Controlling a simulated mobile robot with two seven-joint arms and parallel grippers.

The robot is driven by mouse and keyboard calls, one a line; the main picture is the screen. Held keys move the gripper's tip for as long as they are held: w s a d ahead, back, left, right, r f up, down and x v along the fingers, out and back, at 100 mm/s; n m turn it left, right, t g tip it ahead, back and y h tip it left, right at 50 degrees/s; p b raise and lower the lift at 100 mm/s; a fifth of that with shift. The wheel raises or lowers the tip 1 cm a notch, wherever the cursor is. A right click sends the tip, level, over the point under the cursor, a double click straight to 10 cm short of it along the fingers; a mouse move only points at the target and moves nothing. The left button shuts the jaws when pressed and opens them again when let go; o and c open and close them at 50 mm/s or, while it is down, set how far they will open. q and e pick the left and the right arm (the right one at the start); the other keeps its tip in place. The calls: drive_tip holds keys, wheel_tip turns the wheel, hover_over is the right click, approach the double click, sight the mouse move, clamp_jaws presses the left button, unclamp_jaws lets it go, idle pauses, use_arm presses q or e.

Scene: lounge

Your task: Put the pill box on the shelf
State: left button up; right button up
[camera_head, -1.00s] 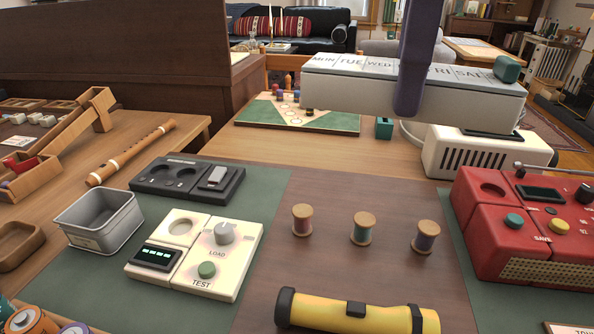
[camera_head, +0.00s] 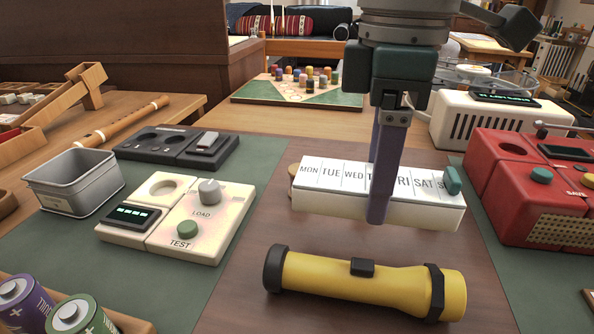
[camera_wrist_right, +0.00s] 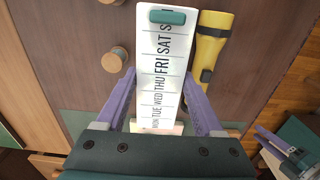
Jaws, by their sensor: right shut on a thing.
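The pill box (camera_head: 380,192) is a long white box with weekday letters on its lid and a teal latch at its right end. My right gripper (camera_head: 381,195) is shut on it across the middle, one purple finger on each long side. The box appears held above the brown mat; its exact height is unclear. In the right wrist view the pill box (camera_wrist_right: 160,75) lies between the purple fingers. My left gripper (camera_wrist_right: 275,142) shows partly at the lower right of that view; its opening is unclear. I cannot make out which furniture is the shelf.
A yellow flashlight (camera_head: 365,283) lies just in front of the box. Spools (camera_wrist_right: 118,60) stand under or behind it. A cream test device (camera_head: 180,222), metal tin (camera_head: 82,182) and batteries (camera_head: 75,315) are left; a red device (camera_head: 535,185) is right. A game board (camera_head: 300,92) stands behind.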

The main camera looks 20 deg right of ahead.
sight(366, 242)
wheel_tip(366, 242, down, 5)
drive_tip(key=shift+f+b, duration=0.2)
drive_tip(key=shift+b, duration=0.6)
drive_tip(key=o, duration=1.4)
drive_tip(key=shift+f, duration=0.1)
drive_tip(key=shift+o, duration=0.2)
